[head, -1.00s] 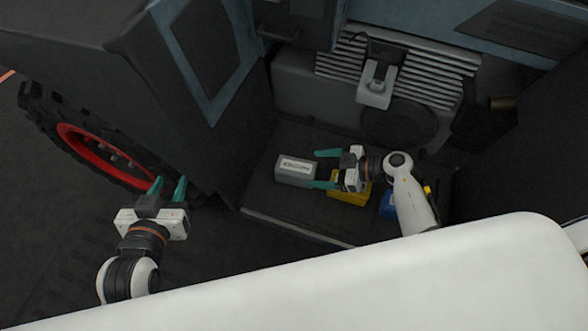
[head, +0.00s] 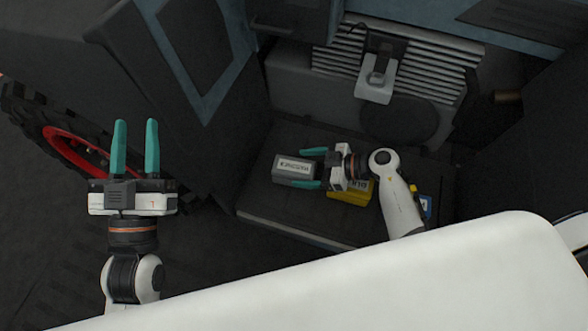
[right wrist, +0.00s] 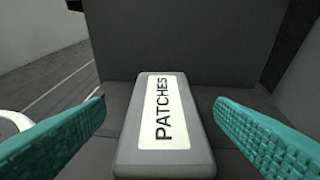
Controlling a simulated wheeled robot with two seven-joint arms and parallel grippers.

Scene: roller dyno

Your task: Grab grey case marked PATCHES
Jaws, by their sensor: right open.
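The grey case marked PATCHES (head: 294,170) lies flat on the dark floor of the bay in the head view. It also shows in the right wrist view (right wrist: 163,125), its white label readable and its length running away from the camera. My right gripper (head: 306,168) is open, its green fingers reaching left toward the case. In the right wrist view the fingers (right wrist: 163,122) stand on either side of the case, with a gap visible on each side. My left gripper (head: 135,148) is open and empty, fingers pointing up the picture, in front of the red-rimmed wheel.
A yellow case (head: 350,192) lies just right of the grey case, partly under my right gripper. A blue case (head: 425,206) is further right, partly behind my right arm. A large black tyre with a red rim (head: 75,150) stands at the left.

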